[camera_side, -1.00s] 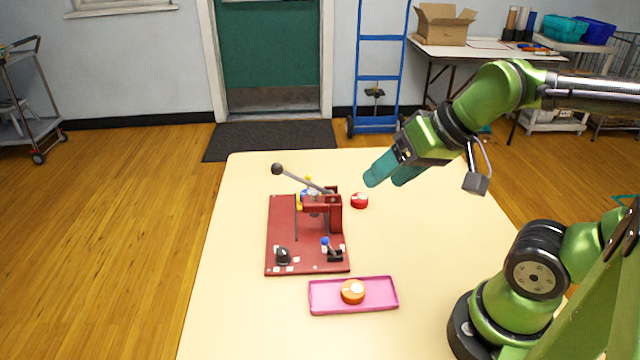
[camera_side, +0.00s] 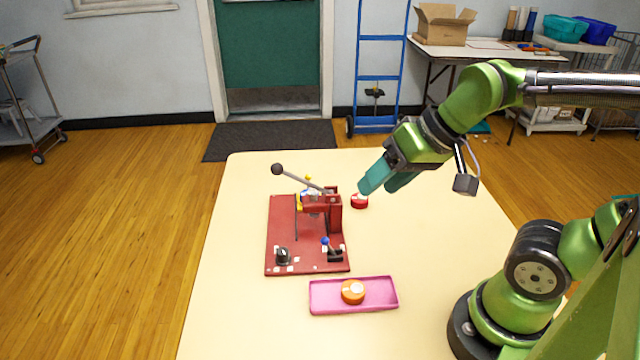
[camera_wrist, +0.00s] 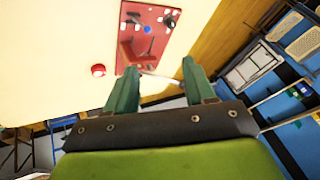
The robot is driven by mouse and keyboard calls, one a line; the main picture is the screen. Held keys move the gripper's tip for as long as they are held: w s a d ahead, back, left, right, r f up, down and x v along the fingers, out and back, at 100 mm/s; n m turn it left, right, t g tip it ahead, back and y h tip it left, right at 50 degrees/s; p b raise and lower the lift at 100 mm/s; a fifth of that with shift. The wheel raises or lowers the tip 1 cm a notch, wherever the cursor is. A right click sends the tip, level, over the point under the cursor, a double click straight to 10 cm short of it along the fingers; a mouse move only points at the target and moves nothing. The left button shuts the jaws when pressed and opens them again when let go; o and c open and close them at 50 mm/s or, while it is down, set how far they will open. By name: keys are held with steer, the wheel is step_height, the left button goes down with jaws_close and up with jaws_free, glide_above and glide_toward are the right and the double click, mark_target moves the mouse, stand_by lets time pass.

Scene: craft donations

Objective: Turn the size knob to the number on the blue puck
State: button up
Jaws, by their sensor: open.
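A dark red press on a red base plate (camera_side: 281,225) stands on the table, with a long lever ending in a black ball. A black knob (camera_side: 282,255) sits at the plate's front left with small white labels around it. A small lever with a blue ball (camera_side: 325,241) is at the front right. A blue item (camera_side: 306,194) shows partly behind the press, mostly hidden; I cannot read a number on it. My gripper (camera_side: 375,181) is open and empty, above the table to the right of the press. In the wrist view, its teal fingers (camera_wrist: 157,90) are apart.
A red puck (camera_side: 359,202) lies right of the press, near below my gripper. A pink tray (camera_side: 380,295) holding an orange puck (camera_side: 353,291) lies in front of the base plate. The table (camera_side: 235,310) is clear at the front left and right.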

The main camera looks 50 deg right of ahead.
mark_target(282, 251)
steer(key=w+a+f+n+g, duration=0.35)
steer(key=w+f+n, duration=0.25)
steer(key=w+n, duration=0.5)
steer(key=shift+m+t, duration=0.55)
steer(key=shift+m, duration=0.05)
steer(key=x, duration=1.6)
steer(key=shift+w+a, duration=0.25)
steer(key=shift+a, duration=0.05)
jaws_close()
